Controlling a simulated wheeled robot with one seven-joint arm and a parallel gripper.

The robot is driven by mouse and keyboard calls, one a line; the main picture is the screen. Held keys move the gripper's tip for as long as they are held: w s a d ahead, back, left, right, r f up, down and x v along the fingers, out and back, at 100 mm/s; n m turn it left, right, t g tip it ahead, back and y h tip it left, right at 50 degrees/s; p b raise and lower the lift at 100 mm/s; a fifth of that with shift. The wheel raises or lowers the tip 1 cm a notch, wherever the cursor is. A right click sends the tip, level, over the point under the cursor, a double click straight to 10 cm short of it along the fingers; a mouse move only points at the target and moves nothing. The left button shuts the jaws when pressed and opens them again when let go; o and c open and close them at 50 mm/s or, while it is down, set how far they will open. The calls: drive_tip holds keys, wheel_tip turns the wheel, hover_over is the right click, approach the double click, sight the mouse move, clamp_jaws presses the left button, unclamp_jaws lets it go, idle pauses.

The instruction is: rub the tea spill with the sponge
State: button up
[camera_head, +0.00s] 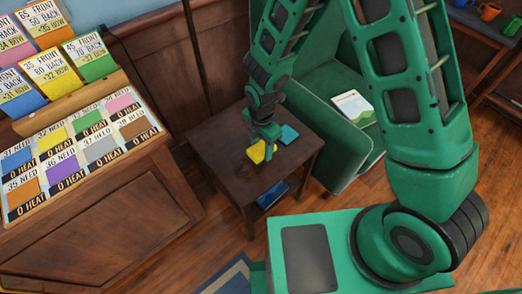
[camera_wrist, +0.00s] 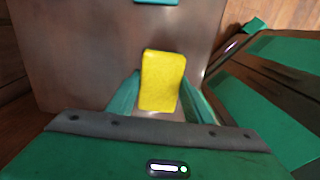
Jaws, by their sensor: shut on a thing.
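The yellow sponge (camera_wrist: 162,82) is between the two green fingers of my gripper (camera_wrist: 160,100) in the wrist view, and the gripper is shut on it. In the head view my gripper (camera_head: 262,146) is over the small dark wood side table (camera_head: 225,150), with the sponge (camera_head: 255,153) at its tip. The sponge is at or just above the tabletop; I cannot tell if it touches. The wrist view shows the brown tabletop (camera_wrist: 70,60) around it. I cannot make out the tea spill in either view.
A flat blue thing (camera_head: 289,133) lies on the table beside my gripper. Another blue thing (camera_head: 272,194) is on the shelf below. A green armchair (camera_head: 328,150) with a book (camera_head: 353,107) stands at the right. A wood cabinet (camera_head: 110,230) with colored cards is at the left.

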drive_tip(key=shift+r, duration=1.25)
